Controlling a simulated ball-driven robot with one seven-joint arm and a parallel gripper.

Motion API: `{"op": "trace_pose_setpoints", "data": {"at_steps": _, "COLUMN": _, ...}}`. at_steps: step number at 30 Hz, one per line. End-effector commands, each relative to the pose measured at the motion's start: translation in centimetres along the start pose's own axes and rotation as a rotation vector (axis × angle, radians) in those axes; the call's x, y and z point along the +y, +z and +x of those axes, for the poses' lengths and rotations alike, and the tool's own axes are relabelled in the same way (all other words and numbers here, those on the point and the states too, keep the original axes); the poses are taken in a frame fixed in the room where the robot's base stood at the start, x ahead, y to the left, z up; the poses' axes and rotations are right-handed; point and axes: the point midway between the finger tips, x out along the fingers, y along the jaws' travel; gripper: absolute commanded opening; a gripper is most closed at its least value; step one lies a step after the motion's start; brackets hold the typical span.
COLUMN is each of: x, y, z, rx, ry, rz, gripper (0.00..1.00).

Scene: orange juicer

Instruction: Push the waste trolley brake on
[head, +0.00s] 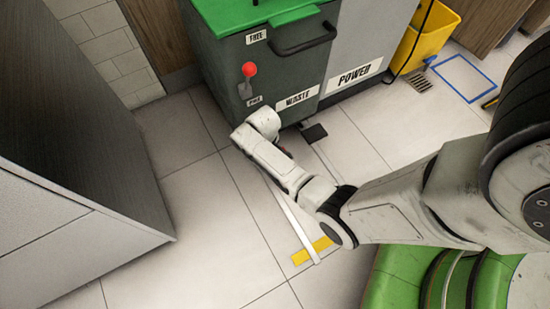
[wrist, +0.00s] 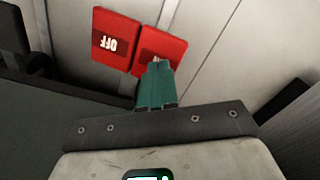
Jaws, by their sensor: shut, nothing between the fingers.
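The waste trolley (head: 225,60) is a dark green bin marked WASTE with a bright green lid, standing in the upper middle of the head view. In the wrist view two red pedals sit side by side. The left pedal (wrist: 115,40) reads OFF, upside down. The right pedal (wrist: 162,45) has lettering mostly covered by my fingers. My gripper (wrist: 157,66) is shut and empty, its teal fingertips overlapping the right pedal's lower part. I cannot tell whether they touch it.
A red-knobbed lever (head: 248,71) is on the trolley front between two labels. A grey POWER cabinet (head: 370,45) stands to its right, with a black floor pedal (head: 314,133) nearby. A yellow bucket (head: 432,35) is farther right. A dark cabinet (head: 75,130) is at left.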

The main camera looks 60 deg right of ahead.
Motion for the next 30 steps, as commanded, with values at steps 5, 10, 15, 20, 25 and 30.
{"op": "trace_pose_setpoints", "data": {"at_steps": 5, "x": 0.0, "y": 0.0, "z": 0.3, "rx": 0.000, "ry": 0.000, "rz": 0.000, "gripper": 0.00}}
{"op": "trace_pose_setpoints", "data": {"at_steps": 10, "x": 0.0, "y": 0.0, "z": 0.5, "rx": 0.000, "ry": 0.000, "rz": 0.000, "gripper": 0.00}}
{"op": "trace_pose_setpoints", "data": {"at_steps": 15, "x": 0.0, "y": 0.0, "z": 0.8, "rx": 0.000, "ry": 0.000, "rz": 0.000, "gripper": 0.00}}
{"op": "trace_pose_setpoints", "data": {"at_steps": 20, "x": 0.0, "y": 0.0, "z": 1.0, "rx": 0.000, "ry": 0.000, "rz": 0.000, "gripper": 0.00}}
{"op": "trace_pose_setpoints", "data": {"at_steps": 25, "x": 0.0, "y": 0.0, "z": 1.2, "rx": 0.000, "ry": 0.000, "rz": 0.000, "gripper": 0.00}}
{"op": "trace_pose_setpoints", "data": {"at_steps": 30, "x": 0.0, "y": 0.0, "z": 1.4, "rx": -0.001, "ry": 0.000, "rz": 0.000, "gripper": 0.00}}
